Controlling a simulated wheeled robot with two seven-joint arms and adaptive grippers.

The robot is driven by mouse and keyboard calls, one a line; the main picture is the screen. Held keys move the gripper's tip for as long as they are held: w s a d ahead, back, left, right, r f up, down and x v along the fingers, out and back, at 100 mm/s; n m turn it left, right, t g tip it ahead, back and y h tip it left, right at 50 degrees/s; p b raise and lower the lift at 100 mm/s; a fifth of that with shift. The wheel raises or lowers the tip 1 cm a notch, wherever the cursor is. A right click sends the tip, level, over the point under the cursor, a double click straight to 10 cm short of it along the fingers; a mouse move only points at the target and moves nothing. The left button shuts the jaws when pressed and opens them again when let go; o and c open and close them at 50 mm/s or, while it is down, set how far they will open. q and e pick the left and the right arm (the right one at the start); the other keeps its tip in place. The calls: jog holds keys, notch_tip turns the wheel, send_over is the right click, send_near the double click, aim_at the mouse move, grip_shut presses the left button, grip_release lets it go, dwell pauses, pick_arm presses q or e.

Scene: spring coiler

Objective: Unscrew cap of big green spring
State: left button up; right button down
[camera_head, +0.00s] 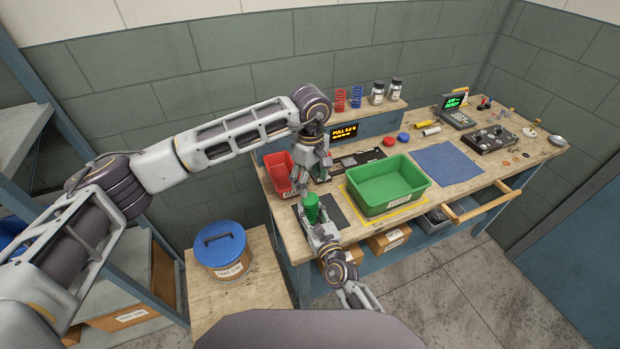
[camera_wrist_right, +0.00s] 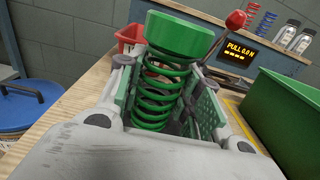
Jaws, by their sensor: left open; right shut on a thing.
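The big green spring (camera_wrist_right: 155,95) stands upright between the fingers of my right gripper (camera_wrist_right: 160,105), with its wide green cap (camera_wrist_right: 180,33) on top. In the head view the green cap (camera_head: 311,200) shows just above my right gripper (camera_head: 318,228), which is shut on the spring. My left gripper (camera_head: 305,185) reaches down from above and is open, close over the cap. From the head view I cannot tell whether its fingers touch the cap. The left gripper does not show clearly in the right wrist view.
A dark mat (camera_head: 343,212) lies on the workbench beside the spring. A green bin (camera_head: 388,187) stands to the right and a red bin (camera_head: 277,176) behind left. A red-knobbed lever (camera_wrist_right: 236,20) rises behind the spring. A blue-lidded drum (camera_head: 222,262) stands at left.

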aim_at(310, 198)
pick_arm(q)
jog(key=m, duration=1.3)
jog(key=shift+m, duration=0.4)
jog(key=shift+f, duration=0.1)
dwell(0.4)
jog(key=shift+f, duration=3.9)
jog(key=c, duration=1.1)
